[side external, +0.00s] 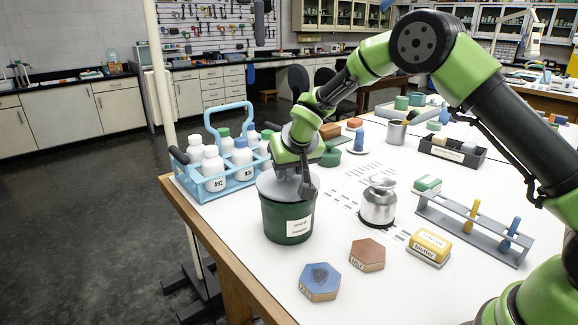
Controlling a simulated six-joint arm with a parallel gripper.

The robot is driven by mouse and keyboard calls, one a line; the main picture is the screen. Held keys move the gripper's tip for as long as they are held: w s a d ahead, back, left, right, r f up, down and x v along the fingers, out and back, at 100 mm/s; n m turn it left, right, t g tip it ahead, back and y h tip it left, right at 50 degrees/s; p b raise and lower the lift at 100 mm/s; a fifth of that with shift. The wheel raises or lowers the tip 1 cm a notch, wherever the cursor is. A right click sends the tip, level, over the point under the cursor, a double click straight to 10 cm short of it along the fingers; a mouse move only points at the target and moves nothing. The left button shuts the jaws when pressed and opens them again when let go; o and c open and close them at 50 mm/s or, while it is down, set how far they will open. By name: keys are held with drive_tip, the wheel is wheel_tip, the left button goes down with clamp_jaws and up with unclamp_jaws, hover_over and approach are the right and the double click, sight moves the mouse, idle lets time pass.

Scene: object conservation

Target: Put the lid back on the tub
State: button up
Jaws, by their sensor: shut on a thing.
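The dark green tub (275,219) stands upright on the white table, near its left edge, with a white label on its side. A grey round lid (268,186) lies across the top of the tub and covers its opening. I cannot tell whether it is fully seated on the rim. My gripper (305,186) points down over the tub and is shut on the lid. The fingers partly hide the lid's middle and whatever grip it has there.
A blue bottle carrier (186,182) with several white bottles stands close behind the tub, to the left. A metal pot (377,207) stands to the right. Blue (320,296) and brown (367,256) hexagonal blocks, a yellow block (429,246) and a grey rack (470,238) lie farther right and front.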

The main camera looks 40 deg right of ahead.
drive_tip(key=o, duration=1.5)
drive_tip(key=shift+r, duration=0.1)
drive_tip(key=shift+r, duration=2.95)
clamp_jaws()
